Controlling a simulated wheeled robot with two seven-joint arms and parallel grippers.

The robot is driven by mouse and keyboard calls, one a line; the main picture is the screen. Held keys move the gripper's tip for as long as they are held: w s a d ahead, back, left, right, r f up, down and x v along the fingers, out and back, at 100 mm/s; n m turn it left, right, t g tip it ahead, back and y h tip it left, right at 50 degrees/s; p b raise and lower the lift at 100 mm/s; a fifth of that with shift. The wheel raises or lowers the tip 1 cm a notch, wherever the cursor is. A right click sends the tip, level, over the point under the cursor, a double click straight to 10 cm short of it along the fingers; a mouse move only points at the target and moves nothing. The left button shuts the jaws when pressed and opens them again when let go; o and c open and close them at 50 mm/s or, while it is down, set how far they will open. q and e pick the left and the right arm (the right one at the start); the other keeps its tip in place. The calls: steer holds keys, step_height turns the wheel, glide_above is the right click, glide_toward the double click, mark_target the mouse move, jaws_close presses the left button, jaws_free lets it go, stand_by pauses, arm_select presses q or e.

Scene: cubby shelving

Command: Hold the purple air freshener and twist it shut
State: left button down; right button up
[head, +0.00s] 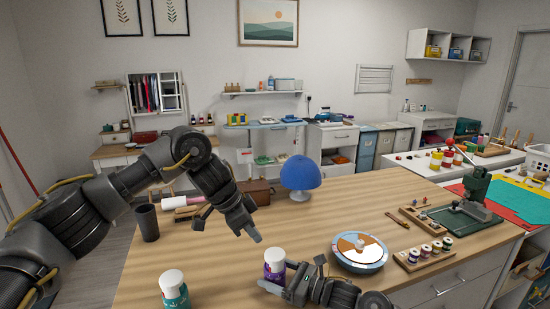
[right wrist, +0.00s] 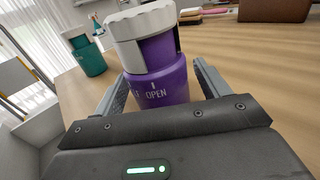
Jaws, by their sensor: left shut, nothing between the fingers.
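The purple air freshener (head: 274,270) stands upright near the front edge of the wooden table, with a white cap on top. In the right wrist view the air freshener (right wrist: 160,92) shows the word OPEN, and its white ribbed cap (right wrist: 140,22) sits raised with a purple gap under one side. My right gripper (right wrist: 160,85) is open, with one finger on each side of the purple body; a small gap shows at the right finger. My left gripper (head: 256,238) is shut and empty, above the table behind the air freshener and to its left.
A teal bottle with a white cap (head: 174,289) stands to the left; it also shows in the right wrist view (right wrist: 88,56). A dark cup (head: 147,222) is at the left.

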steer(key=shift+o, duration=0.4)
steer(key=v, duration=1.2)
